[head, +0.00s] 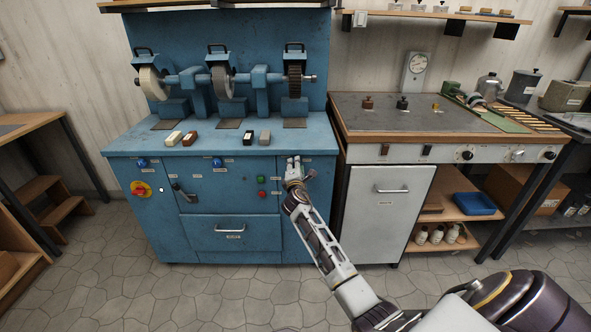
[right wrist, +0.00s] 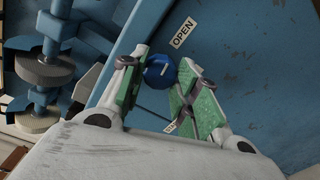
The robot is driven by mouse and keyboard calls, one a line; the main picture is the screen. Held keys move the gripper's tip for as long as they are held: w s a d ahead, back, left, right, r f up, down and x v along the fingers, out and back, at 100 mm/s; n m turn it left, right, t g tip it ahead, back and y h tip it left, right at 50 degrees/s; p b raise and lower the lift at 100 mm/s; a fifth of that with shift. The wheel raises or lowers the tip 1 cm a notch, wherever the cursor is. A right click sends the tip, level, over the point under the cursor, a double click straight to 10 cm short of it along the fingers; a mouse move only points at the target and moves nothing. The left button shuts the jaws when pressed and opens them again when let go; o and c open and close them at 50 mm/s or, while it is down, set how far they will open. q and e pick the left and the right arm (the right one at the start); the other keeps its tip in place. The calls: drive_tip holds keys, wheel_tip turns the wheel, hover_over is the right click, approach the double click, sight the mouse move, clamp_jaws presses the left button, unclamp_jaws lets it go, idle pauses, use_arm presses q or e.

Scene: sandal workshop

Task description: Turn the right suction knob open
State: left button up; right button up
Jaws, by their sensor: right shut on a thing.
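The right suction knob (right wrist: 159,71) is a round blue knob with a short white mark, on the front of the blue grinding machine. In the right wrist view it sits between the green-padded fingers of my right gripper (right wrist: 153,88), which are shut on it. An OPEN label (right wrist: 183,32) is above and to the right of the knob; a second label is mostly hidden by a finger. In the head view my right gripper (head: 294,165) is at the right end of the machine's front and hides the knob. My left gripper is not in view.
Two more blue knobs, a left one (head: 142,163) and a middle one (head: 217,162), are on the same front. A workbench (head: 400,137) adjoins on the right.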

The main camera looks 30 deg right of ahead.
drive_tip(key=shift+m, duration=1)
drive_tip(key=o, duration=1)
drive_tip(key=shift+s, duration=0.2)
drive_tip(key=shift+v, duration=5.9)
